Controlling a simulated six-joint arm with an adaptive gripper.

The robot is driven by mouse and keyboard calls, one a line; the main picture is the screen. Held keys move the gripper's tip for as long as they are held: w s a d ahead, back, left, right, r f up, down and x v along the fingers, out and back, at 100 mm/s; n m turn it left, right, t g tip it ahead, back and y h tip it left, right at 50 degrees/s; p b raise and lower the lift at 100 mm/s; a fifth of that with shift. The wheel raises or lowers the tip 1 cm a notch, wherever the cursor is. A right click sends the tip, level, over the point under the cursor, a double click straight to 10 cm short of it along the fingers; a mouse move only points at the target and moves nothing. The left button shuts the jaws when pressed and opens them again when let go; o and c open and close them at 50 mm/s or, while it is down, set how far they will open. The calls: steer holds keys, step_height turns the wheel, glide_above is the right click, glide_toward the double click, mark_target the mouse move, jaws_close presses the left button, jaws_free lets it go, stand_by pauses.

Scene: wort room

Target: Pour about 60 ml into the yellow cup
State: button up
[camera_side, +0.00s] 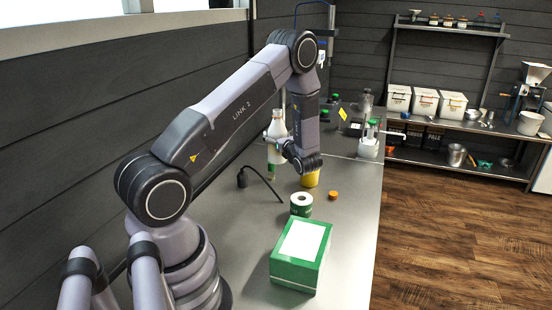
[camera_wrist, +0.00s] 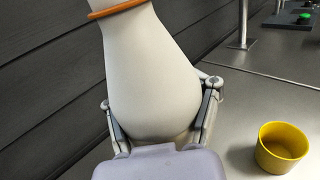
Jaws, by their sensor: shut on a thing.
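A pale bottle (camera_wrist: 150,75) with an orange ring near its top fills the middle of the wrist view. My gripper (camera_wrist: 160,115) is shut around its body. In the side view the bottle (camera_side: 276,130) looks upright, with a green mark near its bottom. It stands at or just above the bench; I cannot tell which. The yellow cup (camera_wrist: 283,146) is at the right of the wrist view, open side up, and its visible inside looks empty.
An orange cap (camera_side: 333,195) lies on the steel bench (camera_side: 350,210) near the cup. A green-and-white roll (camera_side: 301,204) and a green box (camera_side: 300,255) with a white top stand nearer the camera. A black bent-neck device (camera_side: 242,179) is at left. Bottles and equipment stand farther back.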

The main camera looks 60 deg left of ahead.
steer(key=w+a+r+m+t, duration=0.2)
steer(key=w+a+t, duration=0.2)
steer(key=w+a, duration=0.15)
step_height(320, 180, down, 15)
steer(key=shift+w+d+r, duration=0.15)
steer(key=shift+d, duration=0.15)
steer(key=shift+w+r+m+h, duration=0.1)
steer(key=shift+m+h, duration=0.2)
steer(key=shift+m, duration=0.4)
